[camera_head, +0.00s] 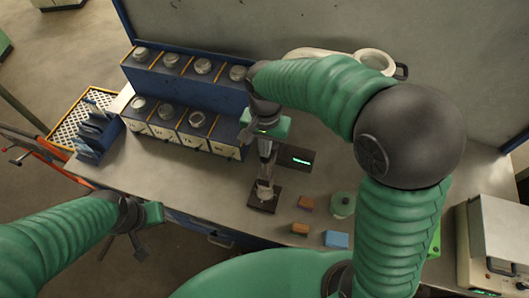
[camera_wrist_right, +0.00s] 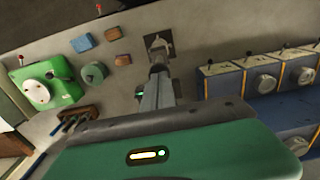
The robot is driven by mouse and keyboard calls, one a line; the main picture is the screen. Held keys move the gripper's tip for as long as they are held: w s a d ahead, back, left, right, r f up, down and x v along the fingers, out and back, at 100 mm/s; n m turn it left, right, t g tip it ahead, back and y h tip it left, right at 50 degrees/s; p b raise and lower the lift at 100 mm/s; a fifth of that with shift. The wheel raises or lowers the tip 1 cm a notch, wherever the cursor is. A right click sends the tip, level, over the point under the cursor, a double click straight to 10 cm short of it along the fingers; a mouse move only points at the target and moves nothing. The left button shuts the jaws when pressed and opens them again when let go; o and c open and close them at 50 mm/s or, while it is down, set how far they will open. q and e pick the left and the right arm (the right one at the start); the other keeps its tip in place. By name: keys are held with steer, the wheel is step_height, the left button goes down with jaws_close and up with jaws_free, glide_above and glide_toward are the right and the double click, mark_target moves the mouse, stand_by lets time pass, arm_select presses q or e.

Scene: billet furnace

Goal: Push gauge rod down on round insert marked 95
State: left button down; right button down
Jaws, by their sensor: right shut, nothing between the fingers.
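A dark square plate (camera_head: 255,204) lies on the bench with a small pale piece (camera_head: 264,189) upright on it. The plate also shows in the wrist view (camera_wrist_right: 169,36). My right gripper (camera_head: 265,180) points down above this plate, shut and empty, its tips at or very close to the pale piece; I cannot tell whether they touch. I cannot make out a separate gauge rod, and no mark 95 is legible. A dark box with a green readout (camera_head: 297,158) stands just right of the gripper. My left gripper (camera_head: 123,248) is open and empty off the bench's front edge.
Blue cabinets with round knobs (camera_head: 186,92) stand at the back left. Brown blocks (camera_head: 306,203), a blue block (camera_head: 336,239) and a green round item (camera_head: 342,204) lie right of the plate. A blue rack (camera_head: 96,130) is far left. Bench left of the plate is clear.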

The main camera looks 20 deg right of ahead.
mark_target(265, 163)
steer(key=shift+a+f+b, duration=0.1)
steer(key=shift+f+b, duration=2.35)
steer(key=shift+f, duration=1.55)
steer(key=shift+r, duration=0.1)
step_height(265, 163, up, 7)
steer(key=p, duration=0.6)
steer(key=shift+r+p, duration=0.1)
steer(key=shift+p, duration=0.3)
